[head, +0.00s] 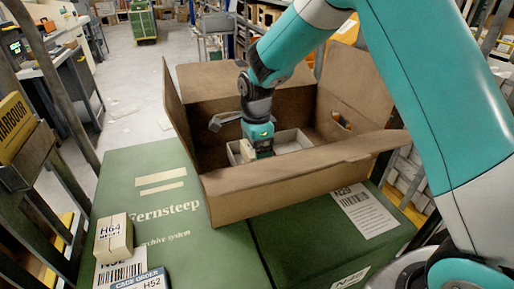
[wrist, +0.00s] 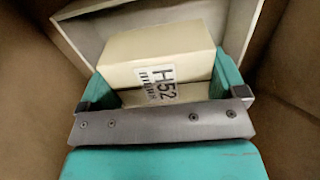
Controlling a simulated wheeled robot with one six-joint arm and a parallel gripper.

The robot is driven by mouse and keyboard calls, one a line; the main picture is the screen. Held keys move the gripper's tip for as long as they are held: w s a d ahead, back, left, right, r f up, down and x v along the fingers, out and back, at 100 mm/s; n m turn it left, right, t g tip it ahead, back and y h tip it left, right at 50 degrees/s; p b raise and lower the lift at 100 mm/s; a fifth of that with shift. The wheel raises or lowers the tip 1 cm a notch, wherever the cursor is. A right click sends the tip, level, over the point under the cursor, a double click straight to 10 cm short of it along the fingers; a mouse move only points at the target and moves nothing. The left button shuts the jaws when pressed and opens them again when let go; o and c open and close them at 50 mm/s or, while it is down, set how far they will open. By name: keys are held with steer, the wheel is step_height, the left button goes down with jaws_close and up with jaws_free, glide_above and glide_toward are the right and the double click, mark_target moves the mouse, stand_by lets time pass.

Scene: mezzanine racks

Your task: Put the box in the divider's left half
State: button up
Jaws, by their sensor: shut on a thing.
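A pale tray-like divider (head: 293,138) lies inside the open cardboard carton in the head view. Its pale wall also shows in the wrist view (wrist: 82,32), behind and to the left of the held box. My gripper (head: 260,154) reaches down into the carton at the left part of the divider. It is shut on a cream box (wrist: 160,45) labelled H52, with a teal finger on each side. In the head view only a small part of that box (head: 245,150) shows. The divider's partition and the box's underside are hidden, so I cannot tell whether the box touches the floor.
The brown carton (head: 240,190) has raised flaps and stands on green cases (head: 150,205). Metal rack posts stand at the left.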

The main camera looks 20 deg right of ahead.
steer(key=shift+f, duration=0.2)
steer(key=shift+f, duration=0.5)
steer(key=o, duration=0.7)
steer(key=shift+c, duration=0.2)
steer(key=shift+r, duration=0.1)
step_height(320, 180, up, 13)
steer(key=shift+b, duration=0.3)
